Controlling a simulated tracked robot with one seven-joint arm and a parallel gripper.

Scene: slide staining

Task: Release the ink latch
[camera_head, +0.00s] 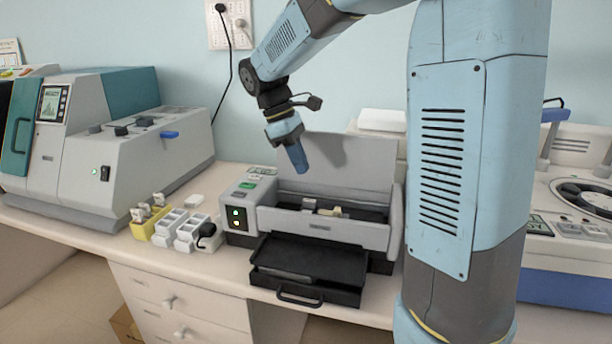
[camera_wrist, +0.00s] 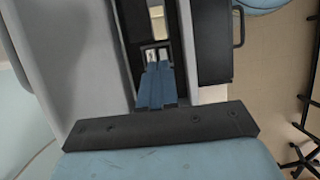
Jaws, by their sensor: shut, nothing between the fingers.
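The grey slide machine (camera_head: 322,230) stands on the bench in the middle of the head view with its lid (camera_head: 345,160) raised. Inside its open dark bay are small cream and tan parts (camera_head: 330,210); I cannot tell which of them is the ink latch. My gripper (camera_head: 301,163) points down above the back left of the bay, in front of the lid, shut and empty. In the wrist view my blue fingers (camera_wrist: 157,75) are together, pointing along the dark bay. A small part with two pale pieces (camera_wrist: 156,54) shows just beyond the tips, and a cream block (camera_wrist: 157,22) farther along.
A black tray with a handle (camera_head: 305,268) sticks out at the machine's front. Left are yellow and white slide holders (camera_head: 160,218) and a large grey and teal machine (camera_head: 135,140). Right, behind my arm, is a white device with a round bowl (camera_head: 588,200).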

